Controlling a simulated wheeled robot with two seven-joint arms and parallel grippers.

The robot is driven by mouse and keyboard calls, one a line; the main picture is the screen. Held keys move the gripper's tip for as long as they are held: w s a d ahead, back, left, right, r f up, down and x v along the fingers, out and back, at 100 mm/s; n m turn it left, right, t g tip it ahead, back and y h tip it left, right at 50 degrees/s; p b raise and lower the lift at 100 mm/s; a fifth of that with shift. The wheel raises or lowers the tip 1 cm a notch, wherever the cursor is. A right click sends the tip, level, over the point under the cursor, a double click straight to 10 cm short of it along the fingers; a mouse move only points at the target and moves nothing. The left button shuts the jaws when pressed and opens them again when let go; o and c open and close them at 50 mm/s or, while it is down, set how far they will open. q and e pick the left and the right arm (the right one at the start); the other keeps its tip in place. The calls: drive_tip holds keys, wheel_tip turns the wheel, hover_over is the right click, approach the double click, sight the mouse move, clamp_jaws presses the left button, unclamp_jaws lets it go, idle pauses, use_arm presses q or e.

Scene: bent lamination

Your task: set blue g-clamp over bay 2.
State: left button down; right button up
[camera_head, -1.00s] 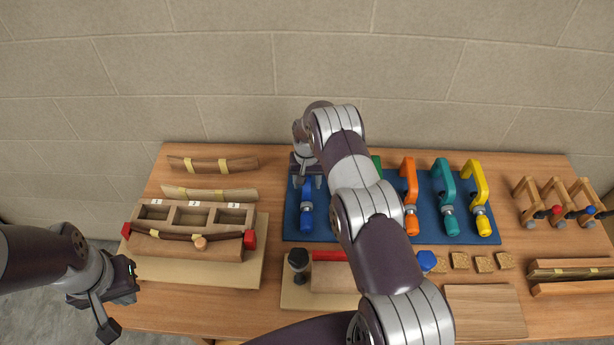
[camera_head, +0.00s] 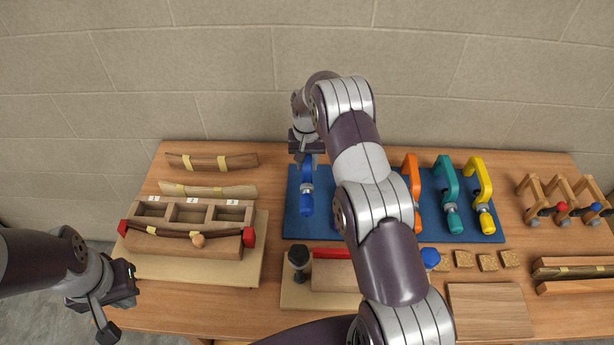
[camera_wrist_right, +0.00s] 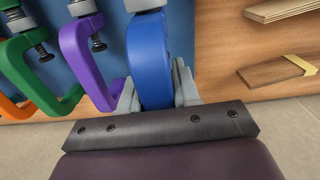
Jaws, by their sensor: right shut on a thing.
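The blue g-clamp (camera_head: 307,196) is at the left end of the blue mat, its frame between the fingers of my right gripper (camera_head: 307,153). In the right wrist view the blue g-clamp (camera_wrist_right: 150,58) fills the space between the grey fingertips (camera_wrist_right: 155,92), and the gripper is shut on it. The wooden form with bays marked 1, 2 and 3 stands at the left; bay 2 (camera_head: 189,213) is its middle one. A dark strip (camera_head: 170,233) with red end pieces (camera_head: 249,237) lies along its front. My left gripper (camera_head: 118,305) is at the lower left, empty, its fingers apart.
The blue mat (camera_head: 293,228) also holds orange, teal and yellow clamps (camera_head: 481,190); a purple one (camera_wrist_right: 85,58) shows in the wrist view. Curved wooden strips (camera_head: 210,190) lie behind the form. A black-knobbed tool (camera_head: 299,258) stands on a board in front of the mat.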

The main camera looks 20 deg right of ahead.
wheel_tip(320, 180, up, 2)
drive_tip(key=shift+r, duration=0.25)
wheel_tip(320, 180, up, 7)
drive_tip(key=p, duration=0.3)
drive_tip(key=shift+f+p, duration=0.2)
drive_tip(key=shift+p, duration=0.1)
drive_tip(key=shift+f, duration=0.1)
